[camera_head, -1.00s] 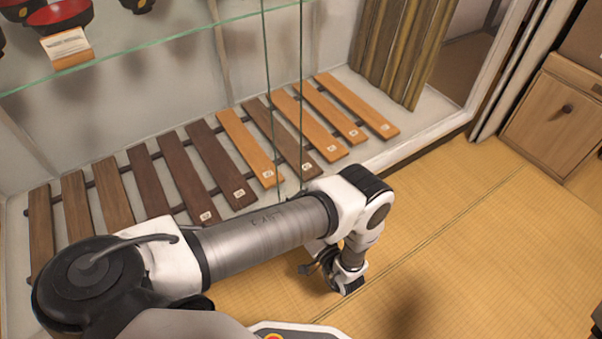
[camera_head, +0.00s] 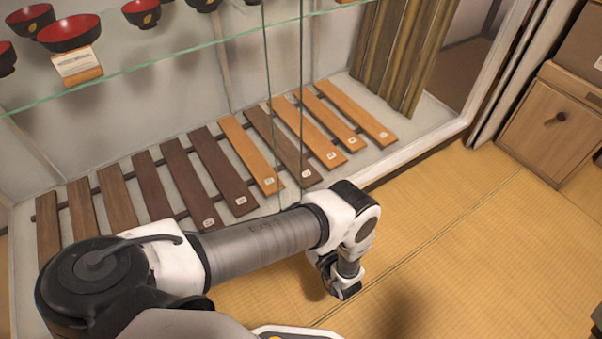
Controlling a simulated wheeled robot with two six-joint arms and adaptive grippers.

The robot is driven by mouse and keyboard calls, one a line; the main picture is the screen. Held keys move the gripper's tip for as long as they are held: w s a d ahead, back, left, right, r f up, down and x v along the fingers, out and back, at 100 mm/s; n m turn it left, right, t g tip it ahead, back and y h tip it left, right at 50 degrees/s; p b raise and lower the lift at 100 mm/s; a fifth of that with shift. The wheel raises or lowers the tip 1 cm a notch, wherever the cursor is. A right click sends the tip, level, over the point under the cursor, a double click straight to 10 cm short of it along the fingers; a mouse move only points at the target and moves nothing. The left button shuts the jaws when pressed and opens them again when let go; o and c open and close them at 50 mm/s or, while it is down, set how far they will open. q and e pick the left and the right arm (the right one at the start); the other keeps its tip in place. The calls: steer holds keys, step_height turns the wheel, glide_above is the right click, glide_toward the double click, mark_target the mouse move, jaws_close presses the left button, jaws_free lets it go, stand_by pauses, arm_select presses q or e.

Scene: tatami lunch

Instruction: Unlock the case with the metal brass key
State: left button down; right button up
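The case is a glass-fronted display cabinet with a clear glass shelf (camera_head: 200,43) and a pale frame. Two thin upright glass edges (camera_head: 302,110) run down the middle of its front. I cannot make out a lock. No brass key shows in this view. My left arm reaches across the lower front of the case, with its wrist bent down over the mat. Only a dark part of my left gripper (camera_head: 328,268) seems to show by the wrist; its fingers are hidden, so its opening and any contents cannot be told. My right gripper is out of view.
Red-and-black bowls (camera_head: 70,33) and a small sign (camera_head: 77,66) stand on the shelf. A wooden slat rack (camera_head: 205,178) lies in the case bottom.

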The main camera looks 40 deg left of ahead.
arm_select(q)
steer(key=shift+a+n, duration=0.1)
steer(key=shift+n, duration=0.2)
steer(key=c, duration=1.3)
jaws_free()
step_height(320, 180, up, 10)
